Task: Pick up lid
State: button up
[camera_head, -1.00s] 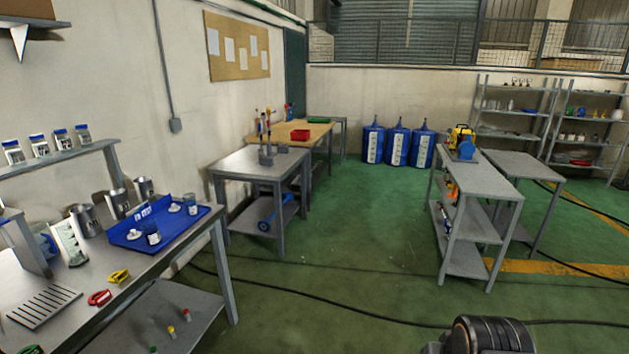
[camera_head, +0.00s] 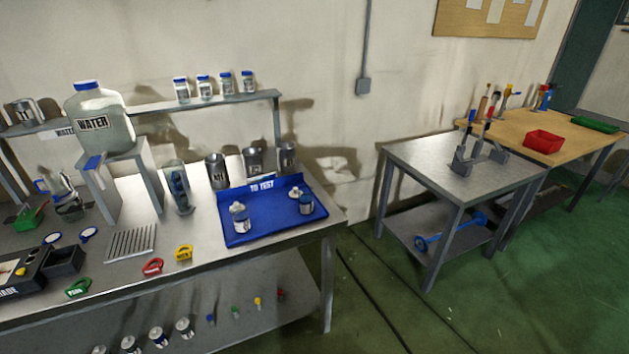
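Which item is the lid I cannot tell for sure. A small white knobbed piece (camera_head: 295,192) that may be a lid lies on the blue "TO TEST" tray (camera_head: 262,234), beside a small blue-and-white jar (camera_head: 307,205). A second jar (camera_head: 240,220) stands at the tray's left with a pale piece over or behind it. Two small white discs with blue rims (camera_head: 52,238) (camera_head: 88,234), which may also be lids, lie on the left of the metal bench. My gripper is not in view.
The bench holds a water container (camera_head: 98,118) on a stand, a slotted plate (camera_head: 131,243), red (camera_head: 152,267) and yellow (camera_head: 184,253) clips, and metal cups (camera_head: 216,172) behind the tray. Capped jars (camera_head: 204,87) line the shelf above. Green floor (camera_head: 385,305) is open at right.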

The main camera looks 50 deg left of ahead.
aim_at(293, 194)
jog(key=u, duration=0.35)
jog(key=i, duration=1.35)
jog(key=u, duration=1.75)
jog(key=i, duration=0.95)
jog(key=u, duration=1.2)
jog(key=i, duration=0.35)
jog(key=u, duration=0.15)
